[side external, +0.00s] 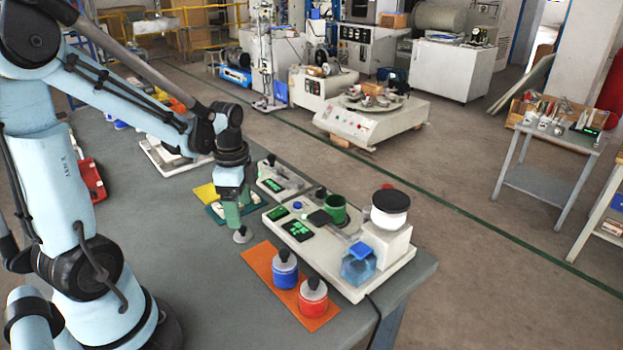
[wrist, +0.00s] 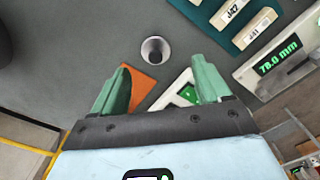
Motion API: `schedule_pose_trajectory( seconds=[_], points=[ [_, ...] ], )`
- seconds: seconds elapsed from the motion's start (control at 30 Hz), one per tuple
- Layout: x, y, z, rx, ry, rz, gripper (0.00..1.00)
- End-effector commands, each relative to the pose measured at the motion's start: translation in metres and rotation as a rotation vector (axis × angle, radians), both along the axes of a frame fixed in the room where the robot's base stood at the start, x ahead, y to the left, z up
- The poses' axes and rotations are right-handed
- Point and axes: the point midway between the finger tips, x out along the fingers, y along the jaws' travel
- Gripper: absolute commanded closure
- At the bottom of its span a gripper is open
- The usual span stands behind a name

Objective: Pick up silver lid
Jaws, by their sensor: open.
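A small silver lid (side external: 243,235) sits on the grey table, just left of the orange mat. In the wrist view the silver lid (wrist: 156,50) looks round with a darker centre, and stands a little beyond the space between the fingertips. My gripper (side external: 234,218), with green fingers, points down above and very close to the lid; I cannot tell from the side whether it touches. In the wrist view my gripper (wrist: 163,72) has its fingers wide apart with nothing between them.
The orange mat (side external: 262,256) carries a blue jar (side external: 285,272) and a red jar (side external: 312,300), both with black knobs. A white instrument (side external: 345,285) with green displays, a green cup (side external: 335,207) and a white container (side external: 390,212) stands right. Teal tiles tray (wrist: 204,14) lies nearby. Table left of the lid is clear.

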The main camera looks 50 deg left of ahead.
Motion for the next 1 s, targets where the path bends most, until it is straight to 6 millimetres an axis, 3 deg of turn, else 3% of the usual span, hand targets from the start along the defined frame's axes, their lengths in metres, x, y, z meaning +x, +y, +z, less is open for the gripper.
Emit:
schedule_pose_trajectory(
  seconds=[0.6,0.93,1.0],
  points=[
    [-0.004,-0.004,-0.05,0.0,0.0,0.0,0.24],
    [-0.005,-0.005,-0.053,0.0,0.0,0.0,0.24],
    [-0.005,-0.005,-0.053,0.0,0.0,0.0,0.34]
  ],
)
